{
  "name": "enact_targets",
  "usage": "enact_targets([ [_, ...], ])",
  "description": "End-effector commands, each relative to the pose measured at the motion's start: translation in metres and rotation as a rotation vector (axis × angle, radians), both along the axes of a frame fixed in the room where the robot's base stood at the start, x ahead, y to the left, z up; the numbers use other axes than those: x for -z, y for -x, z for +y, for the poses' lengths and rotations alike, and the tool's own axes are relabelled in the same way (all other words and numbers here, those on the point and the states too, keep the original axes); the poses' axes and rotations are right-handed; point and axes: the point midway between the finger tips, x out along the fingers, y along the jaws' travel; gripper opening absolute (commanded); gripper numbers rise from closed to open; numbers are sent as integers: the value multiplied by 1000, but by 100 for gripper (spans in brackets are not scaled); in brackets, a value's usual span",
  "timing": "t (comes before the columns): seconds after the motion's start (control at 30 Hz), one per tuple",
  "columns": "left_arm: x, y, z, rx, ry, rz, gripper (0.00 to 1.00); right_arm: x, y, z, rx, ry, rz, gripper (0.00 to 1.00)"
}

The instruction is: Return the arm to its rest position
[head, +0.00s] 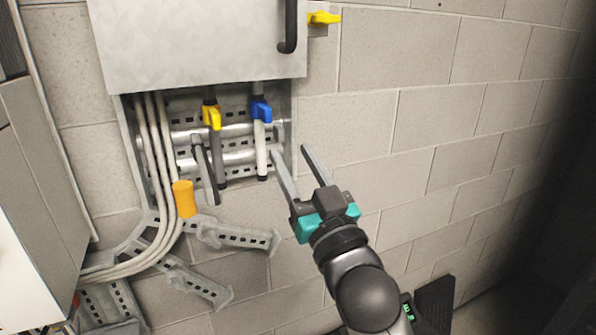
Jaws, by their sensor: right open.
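My right gripper (294,168) reaches up from the lower right. Its two long grey fingers are apart, with nothing between them. Its fingertips are close to the right edge of the wall recess in the picture; I cannot tell whether they touch it. The wrist has teal parts and a dark round joint. My left gripper is not in view.
A grey cabinet (190,45) with a black handle (289,28) hangs above the recess. Yellow (212,116) and blue (261,109) valve levers sit on pipes inside. White cables (160,150) and metal brackets (237,237) lie left. The block wall at right is clear.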

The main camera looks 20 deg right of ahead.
Motion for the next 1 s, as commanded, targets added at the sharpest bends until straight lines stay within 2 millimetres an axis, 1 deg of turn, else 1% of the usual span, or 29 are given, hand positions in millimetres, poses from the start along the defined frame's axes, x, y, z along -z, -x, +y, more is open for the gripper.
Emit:
enact_targets([
  [0.03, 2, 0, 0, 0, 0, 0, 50, 2, 4, 0, 0, 0, 0, 50],
  [0.2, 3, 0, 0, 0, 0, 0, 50, 4, 10, 0, 0, 0, -1, 50],
  [0.63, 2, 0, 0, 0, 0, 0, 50, 3, 10, 0, 0, 0, -1, 50],
  [0.67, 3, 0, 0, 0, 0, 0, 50, 5, 9, 0, 0, 0, 1, 50],
  [0.73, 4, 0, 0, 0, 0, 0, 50, 14, 5, 0, 0, 1, 19, 50],
  [0.77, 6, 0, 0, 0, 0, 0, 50, 21, 2, 0, -1, 2, 33, 50],
  [0.87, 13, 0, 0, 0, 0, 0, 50, 65, -13, 2, -2, 9, 117, 50],
  [0.9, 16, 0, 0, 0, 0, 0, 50, 91, -21, 3, -4, 14, 164, 50],
  [0.97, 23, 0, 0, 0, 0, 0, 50, 135, -31, 5, -6, 21, 244, 50],
  [1.0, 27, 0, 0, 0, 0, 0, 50, 166, -36, 5, -8, 25, 299, 50],
])
